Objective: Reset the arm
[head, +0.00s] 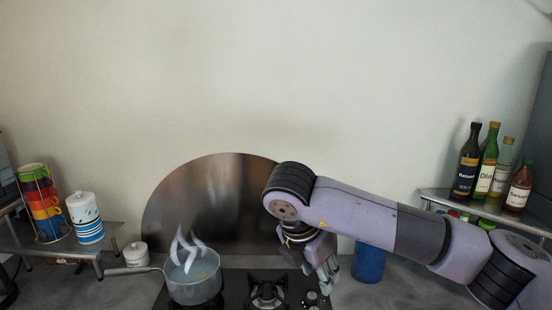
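My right arm reaches in from the right edge across the counter. My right gripper (328,278) hangs at the arm's end, pointing down over the right side of the black hob (240,290), near its knobs. Its fingers are small and seen at an angle, so I cannot tell whether they are open or shut. I see nothing clearly held in it. My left gripper is not in view.
A steaming pot (193,280) stands on the hob's left, handle leftward. A blue container (368,262) stands behind my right arm. Bottles (482,165) stand on the right shelf. Stacked cups (43,205) and a striped canister (86,219) stand on the left shelf.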

